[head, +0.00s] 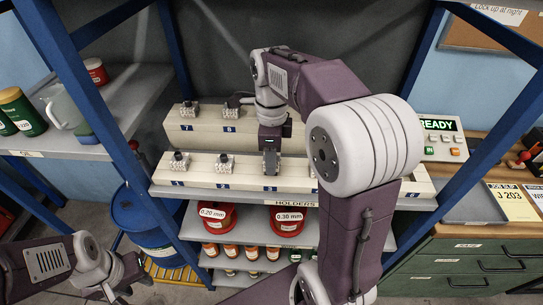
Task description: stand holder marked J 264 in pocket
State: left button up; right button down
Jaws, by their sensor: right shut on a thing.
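My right gripper (270,165) points down at place 3 on the front row of the HOLDERS shelf (294,202). It is shut on a small holder, which is mostly hidden by the fingers; no marking on it is legible. Other small grey and black holders stand at place 1 (179,161), place 2 (223,163), place 7 (188,109) and place 8 (231,106). I cannot read J 264 anywhere, and I cannot make out the pocket. My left gripper (122,286) is low at the left, apart from the shelves; its fingers are unclear.
A READY panel (439,137) stands at the right above a grey tray (476,206). A yellow card marked J 203 (511,202) lies on the green drawer cabinet (467,268). Blue posts flank the shelves. Red spools (208,219) sit below. A blue drum (143,228) stands at left.

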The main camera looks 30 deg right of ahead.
jog(key=shift+f+b, duration=0.45)
jog(key=shift+f, duration=0.35)
jog(key=c, duration=0.8)
grip_release()
jog(key=shift+o, duration=0.2)
notch_tip(320, 180, up, 9)
jog(key=shift+r+p, duration=0.1)
jog(key=shift+p, duration=1)
